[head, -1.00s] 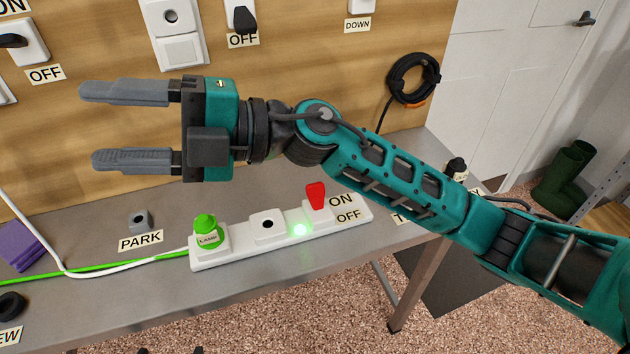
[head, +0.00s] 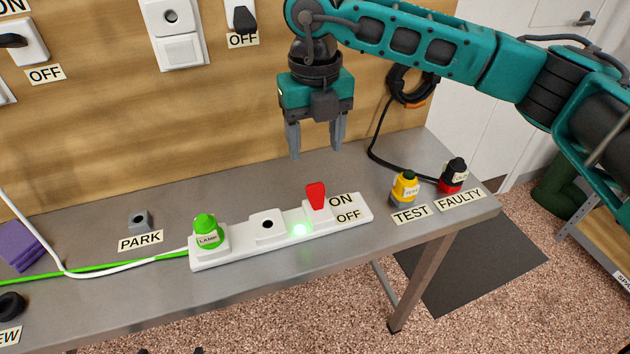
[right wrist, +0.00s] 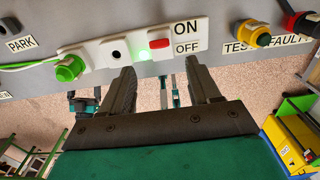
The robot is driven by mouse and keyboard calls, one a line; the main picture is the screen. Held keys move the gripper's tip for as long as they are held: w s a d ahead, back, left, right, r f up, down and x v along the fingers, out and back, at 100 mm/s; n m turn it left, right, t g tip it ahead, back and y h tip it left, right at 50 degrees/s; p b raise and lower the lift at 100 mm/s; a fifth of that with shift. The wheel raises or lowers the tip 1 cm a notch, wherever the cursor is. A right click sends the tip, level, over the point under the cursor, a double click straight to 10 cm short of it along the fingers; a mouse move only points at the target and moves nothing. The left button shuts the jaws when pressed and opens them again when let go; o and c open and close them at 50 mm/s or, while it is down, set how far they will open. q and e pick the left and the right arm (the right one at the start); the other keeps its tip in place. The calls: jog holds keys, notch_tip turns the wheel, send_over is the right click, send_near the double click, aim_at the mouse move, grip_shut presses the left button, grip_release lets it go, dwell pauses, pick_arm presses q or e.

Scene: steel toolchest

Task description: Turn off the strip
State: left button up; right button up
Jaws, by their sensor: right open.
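The white power strip (head: 250,249) lies on the steel bench. Its red switch (head: 316,195) stands up at the right end, beside the ON and OFF labels (head: 348,215). A green light (head: 300,230) glows on the strip. A green LAMP plug (head: 207,232) sits in its left socket, and the middle socket is empty. My right gripper (head: 316,152) is open, empty and points down above and behind the switch, apart from it. In the right wrist view the red switch (right wrist: 159,44) shows beyond the open fingers (right wrist: 160,78). My left gripper is not in view.
Yellow TEST plug (head: 404,188) and red-black FAULTY plug (head: 453,176) stand right of the strip. A black cable (head: 377,145) runs behind them. A small grey PARK block (head: 139,221) is at left. The wooden back panel (head: 110,120) rises behind the bench.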

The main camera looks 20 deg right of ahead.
aim_at(315, 184)
notch_tip(315, 184, down, 10)
jog(key=shift+r, duration=0.1)
dwell(0.4)
